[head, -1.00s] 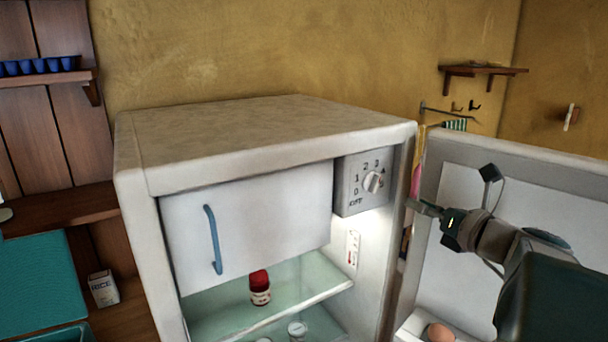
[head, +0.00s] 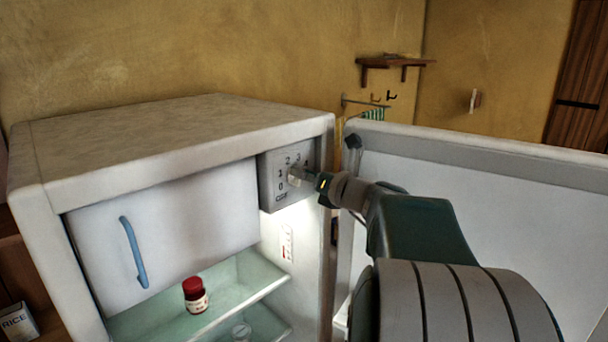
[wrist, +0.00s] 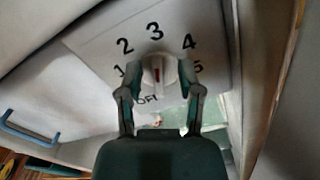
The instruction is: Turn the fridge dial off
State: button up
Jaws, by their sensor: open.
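The fridge dial (wrist: 158,88) is a pale round knob with a red mark on a grey control box (head: 268,190) at the fridge's upper right. In the wrist view the numbers 1 to 5 and the word OFF surround it. The red mark runs roughly upright, with the 3 above it; which end is the pointer I cannot tell. My gripper (wrist: 158,76) is open, with one finger on each side of the dial. Whether the fingers touch it is unclear. In the head view my gripper (head: 304,179) reaches the box from the right and partly hides the dial.
The open fridge door (head: 500,190) stands to the right, behind my arm. A freezer flap (head: 190,215) with a blue handle (head: 133,252) is left of the box. A red-capped jar (head: 195,296) stands on the glass shelf (head: 240,290) below.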

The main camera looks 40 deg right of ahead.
jog(key=shift+a, duration=0.15)
grip_shut()
